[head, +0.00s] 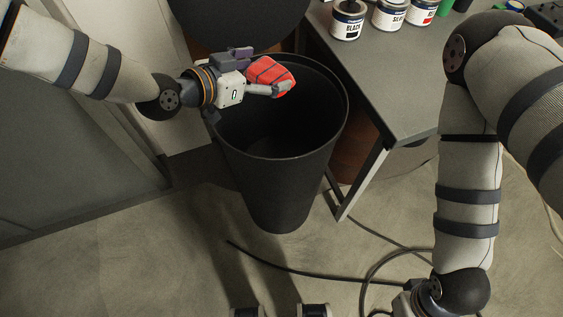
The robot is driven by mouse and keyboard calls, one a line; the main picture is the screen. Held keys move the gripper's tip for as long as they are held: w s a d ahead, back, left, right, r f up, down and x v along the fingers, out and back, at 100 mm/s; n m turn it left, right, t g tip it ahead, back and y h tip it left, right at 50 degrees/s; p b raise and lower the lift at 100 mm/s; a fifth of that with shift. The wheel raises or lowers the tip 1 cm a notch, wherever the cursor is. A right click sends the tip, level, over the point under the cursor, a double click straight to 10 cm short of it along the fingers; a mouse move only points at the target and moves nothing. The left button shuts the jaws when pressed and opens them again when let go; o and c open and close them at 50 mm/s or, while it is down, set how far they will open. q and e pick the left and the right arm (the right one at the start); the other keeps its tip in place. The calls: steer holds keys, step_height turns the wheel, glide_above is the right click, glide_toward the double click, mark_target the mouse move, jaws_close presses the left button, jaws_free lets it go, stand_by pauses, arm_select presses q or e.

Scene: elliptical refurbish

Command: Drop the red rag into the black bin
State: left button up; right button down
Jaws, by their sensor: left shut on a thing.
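The red rag (268,71) is a crumpled red bundle in the head view, held in my left gripper (278,84). My left gripper comes in from the left and is shut on the rag. It holds the rag over the open mouth of the black bin (280,186), near the back of the rim in the picture. The bin stands upright on the floor and its visible inside is dark. My right arm hangs at the right, and its gripper (405,304) is mostly cut off at the bottom edge, so its fingers are hidden.
A grey table (385,90) stands right of the bin, its leg close to the bin. Several paint cans (348,20) stand on it. A black cable (300,271) lies looped on the floor. A grey cabinet (70,160) is at the left. A dark round object (240,22) is behind the bin.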

arm_select(q)
step_height(320, 180, down, 2)
steer(key=shift+f, duration=0.1)
steer(key=shift+r, duration=0.2)
steer(key=o, duration=1)
steer(key=shift+c, duration=0.2)
arm_select(e)
steer(key=shift+s+f, duration=0.45)
arm_select(q)
steer(key=v, duration=1.2)
steer(key=shift+r, duration=0.1)
